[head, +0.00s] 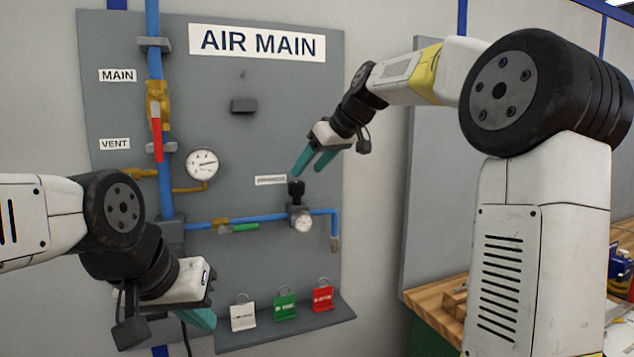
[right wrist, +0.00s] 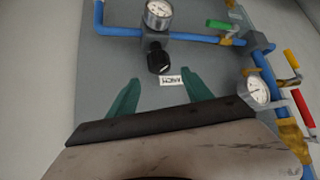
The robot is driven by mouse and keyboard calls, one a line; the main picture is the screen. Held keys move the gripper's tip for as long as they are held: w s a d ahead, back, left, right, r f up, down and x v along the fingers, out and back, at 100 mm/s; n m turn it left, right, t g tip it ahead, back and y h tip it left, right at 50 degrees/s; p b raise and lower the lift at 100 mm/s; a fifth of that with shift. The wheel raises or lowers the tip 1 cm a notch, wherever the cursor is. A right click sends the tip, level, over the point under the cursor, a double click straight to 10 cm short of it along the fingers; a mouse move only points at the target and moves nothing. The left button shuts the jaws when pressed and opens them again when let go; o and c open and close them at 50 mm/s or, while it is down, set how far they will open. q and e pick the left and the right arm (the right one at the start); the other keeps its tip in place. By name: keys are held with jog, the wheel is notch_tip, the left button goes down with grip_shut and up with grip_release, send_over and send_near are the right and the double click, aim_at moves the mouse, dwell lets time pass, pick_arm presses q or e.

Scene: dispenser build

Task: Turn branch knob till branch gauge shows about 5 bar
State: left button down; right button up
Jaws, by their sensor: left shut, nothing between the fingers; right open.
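The black branch knob (head: 296,190) stands on top of the regulator on the blue branch pipe, with the small round branch gauge (head: 302,222) on the regulator's front. The gauge's needle is too small to read. My right gripper (head: 313,170) is open just above the knob, its teal fingers apart and not around it. In the right wrist view the knob (right wrist: 158,60) lies beyond the fingertips, roughly between their lines, and the branch gauge (right wrist: 157,14) is past it. My left gripper (head: 205,318) is shut and empty at the lower left, away from the knob.
The grey AIR MAIN panel (head: 262,95) carries a red-handled main valve (head: 157,130), a larger gauge (head: 203,164) and a green-handled branch valve (head: 243,227). White, green and red tags (head: 285,307) stand on the lower shelf. A wooden bench (head: 436,297) is at right.

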aim_at(298, 181)
jog(key=x, duration=0.7)
jog(key=shift+w+a+f, duration=0.15)
jog(key=shift+w+f, duration=0.1)
jog(key=shift+c, duration=0.5)
grip_shut()
